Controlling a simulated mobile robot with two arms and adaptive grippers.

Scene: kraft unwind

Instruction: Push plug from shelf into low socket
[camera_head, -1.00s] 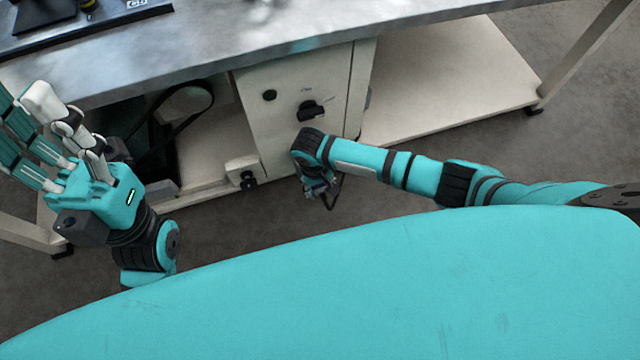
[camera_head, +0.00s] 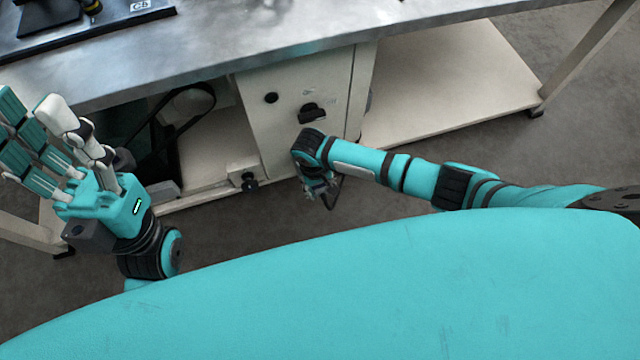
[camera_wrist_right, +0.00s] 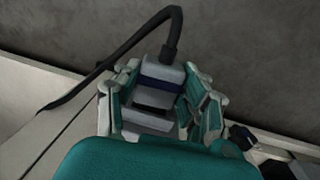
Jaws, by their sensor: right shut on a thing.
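My right gripper (camera_head: 322,190) is low in front of the cream cabinet and above the floor. In the right wrist view it (camera_wrist_right: 165,105) is shut on the plug (camera_wrist_right: 162,78), a grey block with a dark blue band and a black cable at its end. In the head view the plug cannot be made out clearly. A small cream box with a black round part (camera_head: 249,181) sits low at the cabinet's left, left of my right gripper; I cannot tell whether it is the low socket. My left gripper (camera_head: 55,140) is open and empty at the left.
The cabinet (camera_head: 290,145) carries a black switch (camera_head: 312,112) and a round black part (camera_head: 271,97). A grey metal tabletop (camera_head: 300,30) overhangs it. A black loop (camera_head: 190,110) is by the lower shelf. The right lower shelf (camera_head: 450,90) is bare.

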